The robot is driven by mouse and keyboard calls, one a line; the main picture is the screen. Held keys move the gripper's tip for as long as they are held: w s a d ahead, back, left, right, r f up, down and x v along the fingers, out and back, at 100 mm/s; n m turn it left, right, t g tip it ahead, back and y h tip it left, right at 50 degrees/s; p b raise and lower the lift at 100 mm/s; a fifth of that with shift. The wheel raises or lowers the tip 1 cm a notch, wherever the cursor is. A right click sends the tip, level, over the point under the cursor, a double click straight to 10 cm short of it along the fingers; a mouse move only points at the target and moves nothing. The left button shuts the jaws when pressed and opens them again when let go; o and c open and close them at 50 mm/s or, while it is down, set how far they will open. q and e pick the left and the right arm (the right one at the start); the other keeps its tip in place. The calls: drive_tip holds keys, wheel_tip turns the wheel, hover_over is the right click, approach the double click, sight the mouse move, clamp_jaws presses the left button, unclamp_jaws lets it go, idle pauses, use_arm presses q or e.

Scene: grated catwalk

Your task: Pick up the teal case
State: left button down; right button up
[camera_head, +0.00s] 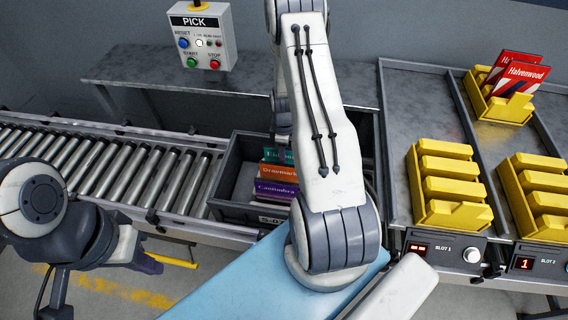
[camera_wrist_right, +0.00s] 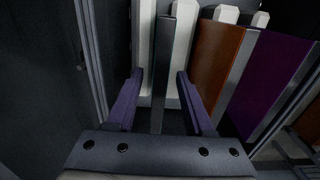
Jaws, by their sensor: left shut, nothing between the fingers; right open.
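The teal case (camera_head: 271,155) stands at the back of a row of cases in a dark grey bin (camera_head: 238,211), partly hidden by the orange case and my right arm. In the right wrist view the teal case (camera_wrist_right: 164,60) shows nearly edge-on, a thin dark slab with a teal edge. My right gripper (camera_wrist_right: 160,98) is open, with a finger on either side of the slab and a gap on both sides. My left gripper (camera_head: 150,264) is shut and empty at the lower left, away from the bin.
An orange case (camera_head: 277,172) and a purple case (camera_head: 276,189) stand in front of the teal one. A roller conveyor (camera_head: 105,165) runs left. Yellow racks (camera_head: 448,185) stand at the right, one holding red cases (camera_head: 518,78). A PICK button box (camera_head: 203,38) is behind.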

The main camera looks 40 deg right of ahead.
drive_tip(key=shift+d+f+p, duration=0.1)
drive_tip(key=shift+f+p, duration=0.25)
drive_tip(key=shift+f, duration=1.15)
clamp_jaws()
drive_tip(key=shift+r, duration=0.15)
